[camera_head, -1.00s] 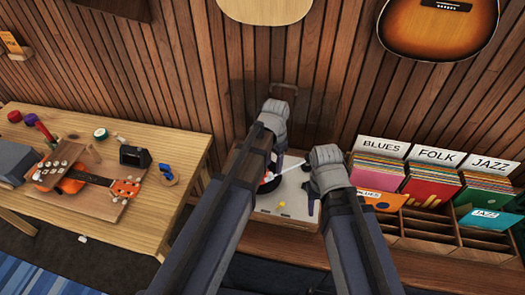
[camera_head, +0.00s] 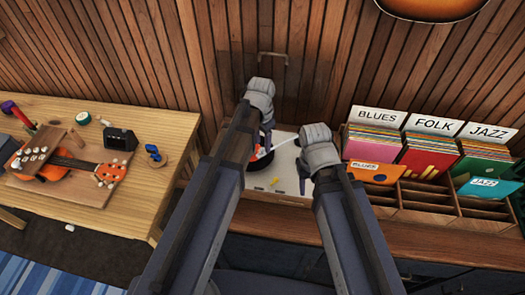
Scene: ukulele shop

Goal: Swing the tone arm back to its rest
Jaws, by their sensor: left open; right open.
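The record player (camera_head: 285,181) is a pale box on the wooden counter, with a dark record with an orange-red label (camera_head: 262,154) partly hidden behind my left arm. A thin pale tone arm (camera_head: 284,144) shows between my two grippers, slanting up to the right; whether its tip touches the record is hard to tell. My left gripper (camera_head: 266,143) is open, pointing down over the record. My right gripper (camera_head: 304,178) is open, over the right side of the player near the tone arm's base end. The rest for the tone arm is hidden.
Record bins labelled BLUES, FOLK and JAZZ (camera_head: 429,165) stand just right of the player. A workbench (camera_head: 140,190) with an orange ukulele (camera_head: 70,166) and small tools is at the left. The slatted wall (camera_head: 220,60) is close behind the player.

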